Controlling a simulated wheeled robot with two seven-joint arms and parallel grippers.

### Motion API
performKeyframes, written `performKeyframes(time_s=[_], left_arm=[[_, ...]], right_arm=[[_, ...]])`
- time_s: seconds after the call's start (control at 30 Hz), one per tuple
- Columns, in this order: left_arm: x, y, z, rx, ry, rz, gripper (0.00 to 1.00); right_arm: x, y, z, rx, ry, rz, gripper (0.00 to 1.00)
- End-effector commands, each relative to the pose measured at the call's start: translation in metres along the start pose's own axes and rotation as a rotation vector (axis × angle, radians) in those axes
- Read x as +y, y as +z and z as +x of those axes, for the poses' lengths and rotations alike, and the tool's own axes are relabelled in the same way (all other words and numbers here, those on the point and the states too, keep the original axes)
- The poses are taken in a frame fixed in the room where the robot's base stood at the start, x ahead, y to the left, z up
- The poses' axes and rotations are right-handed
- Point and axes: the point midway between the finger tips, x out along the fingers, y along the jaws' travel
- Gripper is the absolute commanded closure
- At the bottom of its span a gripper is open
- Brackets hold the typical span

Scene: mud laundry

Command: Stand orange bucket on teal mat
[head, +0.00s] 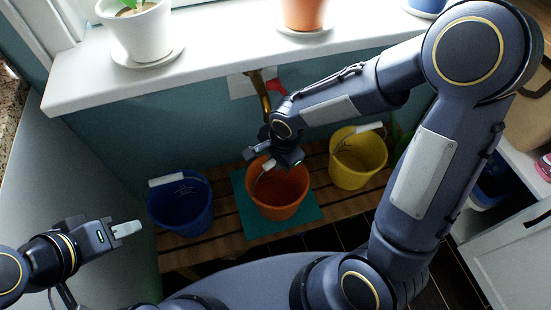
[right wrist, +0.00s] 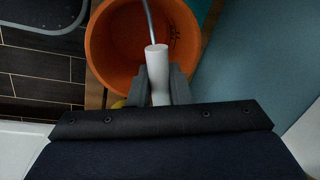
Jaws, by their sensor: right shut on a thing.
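The orange bucket (head: 278,196) is upright over the teal mat (head: 246,220) on the wooden slatted bench. Whether its base touches the mat is hard to tell. In the right wrist view the bucket (right wrist: 104,52) shows from above, with its wire handle and white grip (right wrist: 158,70). My right gripper (head: 268,162) is over the bucket's rim and shut on the white handle grip. The wrist view shows its fingers (right wrist: 158,88) on both sides of the grip. My left gripper (head: 125,232) is at the left, away from the bucket and empty; its finger gap is not clear.
A blue bucket (head: 182,206) stands left of the mat and a yellow bucket (head: 358,160) right of it, both on the bench (head: 226,222). A brass tap (head: 262,92) is on the wall behind. Potted plants stand on the white sill (head: 210,58) above.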

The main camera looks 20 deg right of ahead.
Motion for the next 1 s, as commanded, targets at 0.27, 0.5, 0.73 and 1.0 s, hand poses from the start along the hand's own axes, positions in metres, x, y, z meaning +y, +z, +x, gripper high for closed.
performKeyframes(time_s=[0.27, 0.5, 0.73, 1.0], left_arm=[[0.000, 0.000, 0.001, 0.000, 0.000, 0.000, 0.64], [0.001, -0.001, -0.002, 0.000, 0.000, 0.000, 0.64], [0.005, -0.006, -0.012, 0.000, 0.000, 0.000, 0.64], [0.011, -0.012, -0.024, 0.000, 0.000, 0.000, 0.64]], right_arm=[[0.000, 0.000, 0.001, 0.000, 0.000, 0.000, 0.61], [0.000, 0.000, -0.002, 0.000, 0.000, 0.000, 0.61], [-0.002, 0.000, -0.037, 0.001, -0.006, 0.000, 0.61], [-0.002, 0.000, -0.094, 0.001, -0.004, 0.001, 0.61]])
